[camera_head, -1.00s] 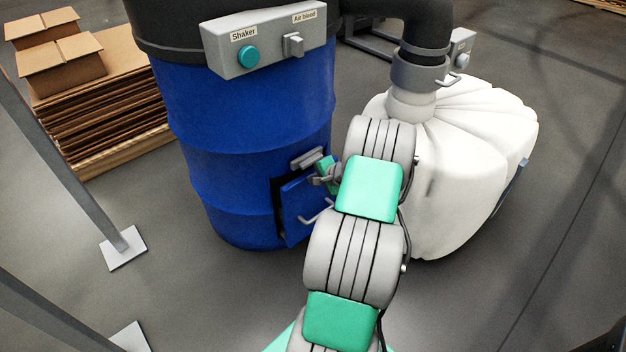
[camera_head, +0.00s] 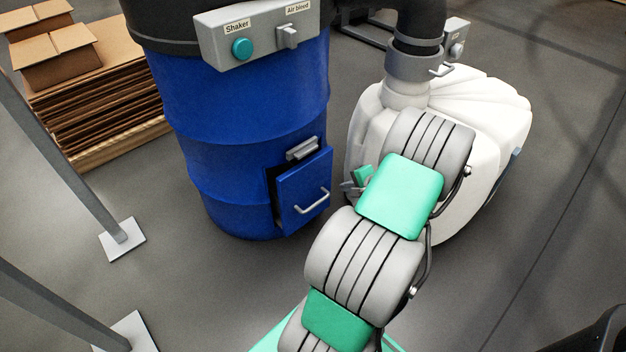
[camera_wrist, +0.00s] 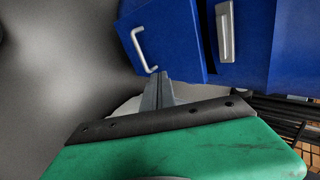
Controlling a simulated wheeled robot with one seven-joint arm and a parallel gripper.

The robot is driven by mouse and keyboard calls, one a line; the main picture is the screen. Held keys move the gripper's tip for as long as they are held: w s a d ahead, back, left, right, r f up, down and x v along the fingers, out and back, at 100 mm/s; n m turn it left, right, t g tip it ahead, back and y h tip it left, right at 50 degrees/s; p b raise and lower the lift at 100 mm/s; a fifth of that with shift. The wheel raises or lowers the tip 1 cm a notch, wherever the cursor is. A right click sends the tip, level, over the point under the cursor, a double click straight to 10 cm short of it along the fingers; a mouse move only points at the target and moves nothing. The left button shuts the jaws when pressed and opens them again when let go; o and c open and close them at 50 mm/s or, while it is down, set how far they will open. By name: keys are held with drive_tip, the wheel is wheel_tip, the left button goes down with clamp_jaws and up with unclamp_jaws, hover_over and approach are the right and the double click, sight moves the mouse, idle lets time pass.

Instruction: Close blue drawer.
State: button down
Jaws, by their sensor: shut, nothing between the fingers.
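The blue drawer (camera_head: 304,190) is a small square blue front with a grey bar handle (camera_head: 312,203), low on the blue drum (camera_head: 245,130). It stands partly out, with a dark gap along its left side. My gripper (camera_head: 349,188) is just right of the drawer front, apart from it in the head view and partly hidden by my arm. In the wrist view the shut fingers (camera_wrist: 157,80) point toward the lower edge of the blue front (camera_wrist: 165,40). They hold nothing. Whether they touch it there is unclear.
A grey latch (camera_head: 302,149) sits above the drawer. A white bulging bag (camera_head: 490,110) stands close on the right, behind my arm. A control box (camera_head: 262,38) is on the drum's upper part. Flattened cardboard (camera_head: 100,115) is stacked at left. Floor before the drum is clear.

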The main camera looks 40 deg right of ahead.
drive_tip(key=s+a+f+m+t+b, duration=0.25)
drive_tip(key=a+f, duration=0.25)
drive_tip(key=f, duration=0.3)
drive_tip(key=w+a+r+n+t, duration=0.1)
drive_tip(key=w+r+n+t, duration=0.3)
drive_tip(key=r, duration=0.3)
drive_tip(key=g+b, duration=0.1)
drive_tip(key=b, duration=0.4)
approach(291, 170)
drive_tip(key=shift+y, duration=0.3)
drive_tip(key=w+f, duration=0.3)
drive_tip(key=shift+w+d, duration=0.15)
drive_tip(key=shift+w, duration=0.1)
drive_tip(key=shift+w+d+r, duration=0.1)
drive_tip(key=shift+w, duration=0.4)
drive_tip(key=shift+w, duration=0.1)
drive_tip(key=w, duration=0.4)
drive_tip(key=shift+w+d+p, duration=0.2)
drive_tip(key=shift+w+p, duration=0.1)
drive_tip(key=shift+w+a+r, duration=0.1)
drive_tip(key=shift+w+a, duration=0.05)
